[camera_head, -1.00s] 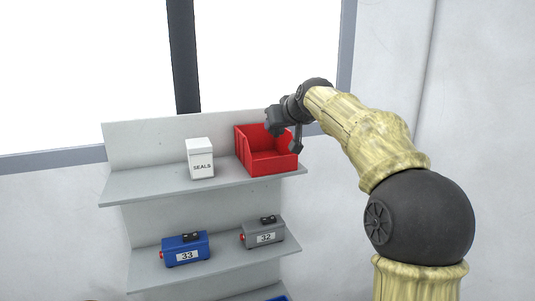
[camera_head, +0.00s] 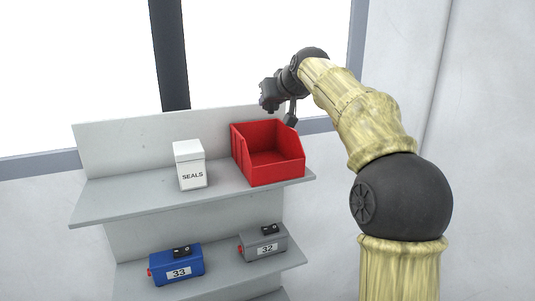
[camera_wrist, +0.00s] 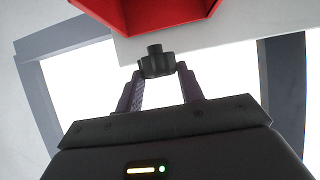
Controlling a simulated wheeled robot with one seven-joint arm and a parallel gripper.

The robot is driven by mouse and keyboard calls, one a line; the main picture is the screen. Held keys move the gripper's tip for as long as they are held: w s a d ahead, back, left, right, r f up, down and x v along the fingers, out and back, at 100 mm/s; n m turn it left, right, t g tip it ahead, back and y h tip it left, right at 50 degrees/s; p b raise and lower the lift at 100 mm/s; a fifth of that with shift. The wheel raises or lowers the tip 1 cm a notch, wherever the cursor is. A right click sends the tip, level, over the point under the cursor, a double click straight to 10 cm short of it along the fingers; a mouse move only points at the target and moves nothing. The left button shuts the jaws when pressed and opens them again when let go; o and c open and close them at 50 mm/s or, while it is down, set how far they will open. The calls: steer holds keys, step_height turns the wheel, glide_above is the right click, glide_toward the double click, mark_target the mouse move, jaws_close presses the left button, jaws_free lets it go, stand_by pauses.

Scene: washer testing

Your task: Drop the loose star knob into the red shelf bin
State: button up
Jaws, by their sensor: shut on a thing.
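The star knob (camera_wrist: 157,62) is dark, with a short stem, and sits between the fingertips of my gripper (camera_wrist: 157,75) in the wrist view. My gripper is shut on it. The red shelf bin (camera_head: 268,155) stands at the right end of the upper shelf, open at the top and empty as far as I can see. Its red edge also shows at the top of the wrist view (camera_wrist: 160,15). In the head view my gripper (camera_head: 289,121) is above and behind the bin's back right part; the knob cannot be made out there.
A white SEALS box (camera_head: 190,166) stands left of the bin on the upper shelf (camera_head: 120,196). A blue unit marked 33 (camera_head: 176,265) and a grey unit marked 32 (camera_head: 263,243) sit on the lower shelf. A window is behind the shelves.

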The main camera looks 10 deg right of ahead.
steer(key=shift+s+r, duration=0.15)
steer(key=shift+s, duration=0.1)
steer(key=shift+w+f, duration=0.15)
steer(key=shift+f, duration=0.25)
step_height(320, 180, down, 5)
steer(key=shift+f, duration=0.15)
steer(key=o, duration=1.1)
steer(key=shift+c, duration=0.2)
